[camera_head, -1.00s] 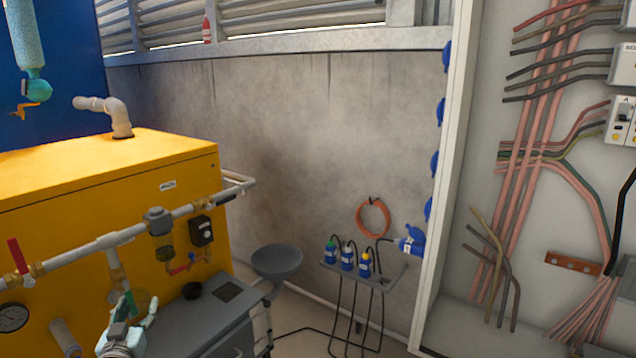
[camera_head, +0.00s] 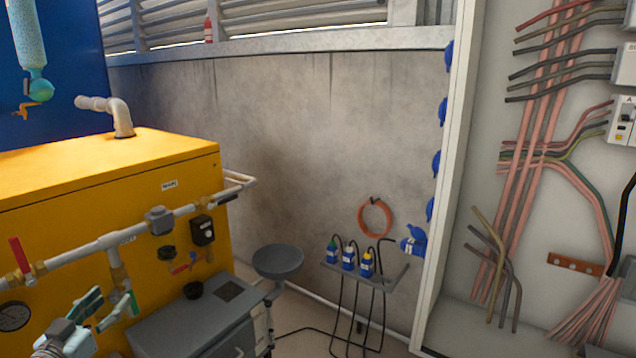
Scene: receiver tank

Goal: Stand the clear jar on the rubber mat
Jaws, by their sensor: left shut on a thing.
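My left gripper (camera_head: 108,307) is at the lower left, in front of the yellow cabinet and below the pipe. Its pale green fingers stand apart, shut around the clear jar, whose see-through outline is hard to make out against the background. A dark, flat square that looks like the rubber mat (camera_head: 229,291) lies on the grey bench top, to the right of the gripper and apart from it. My right gripper is not in view.
The pipe (camera_head: 110,241) with fittings runs above. A grey funnel-like basin (camera_head: 278,261) stands right of the bench. Several blue bottles (camera_head: 348,257) stand on a shelf farther right.

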